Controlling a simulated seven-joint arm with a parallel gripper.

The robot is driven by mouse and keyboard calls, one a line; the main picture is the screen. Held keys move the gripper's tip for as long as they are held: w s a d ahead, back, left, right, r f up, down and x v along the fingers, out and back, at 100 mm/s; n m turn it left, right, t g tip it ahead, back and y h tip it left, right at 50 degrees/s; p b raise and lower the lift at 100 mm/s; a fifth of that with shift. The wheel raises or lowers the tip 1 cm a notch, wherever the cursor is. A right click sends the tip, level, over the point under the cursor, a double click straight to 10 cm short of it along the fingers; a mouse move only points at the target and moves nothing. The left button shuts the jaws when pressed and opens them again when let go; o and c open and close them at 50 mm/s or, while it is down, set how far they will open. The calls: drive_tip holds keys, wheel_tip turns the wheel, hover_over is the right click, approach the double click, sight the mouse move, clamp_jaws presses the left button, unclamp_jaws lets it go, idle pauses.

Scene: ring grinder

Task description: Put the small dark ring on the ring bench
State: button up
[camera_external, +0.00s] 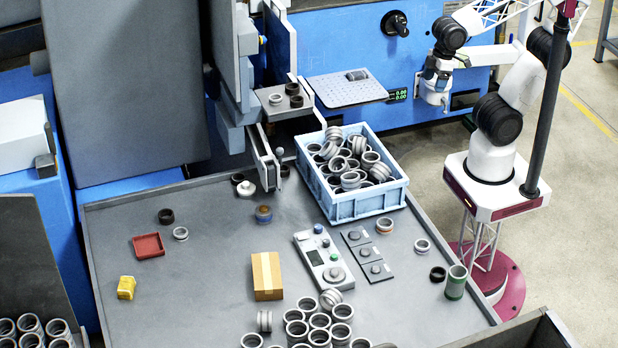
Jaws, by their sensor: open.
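Several dark rings are in view, and I cannot tell which one the task means. One dark ring (166,216) lies at the table's left, and another dark ring (438,274) lies near its right edge. More dark rings (295,101) sit on a small grey shelf by the machine. A dark ring-like part (357,75) lies on a perforated grey plate (335,92). I cannot tell for sure which surface is the ring bench. My gripper (434,104) is open, raised at the upper right beside the blue machine, apart from all the rings. Its fingers are small and hard to make out.
A blue crate (357,208) full of rings stands at the grey table's (215,290) back. A cardboard box (267,276), a grey control box (322,258), a red tray (148,246) and a yellow block (126,287) stand on the table. Many rings cluster at the front.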

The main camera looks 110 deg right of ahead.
drive_tip(key=shift+o, duration=0.4)
drive_tip(key=n+h, duration=0.4)
drive_tip(key=n, duration=1.9)
hover_over(302, 101)
drive_tip(key=a, duration=0.1)
wheel_tip(302, 101, down, 3)
drive_tip(key=shift+s+f+g, duration=0.1)
drive_tip(key=shift+f+g, duration=0.1)
drive_tip(key=shift+g, duration=0.2)
drive_tip(key=shift+f, duration=0.15)
drive_tip(key=shift+x, duration=1.2)
drive_tip(key=shift+f, duration=0.1)
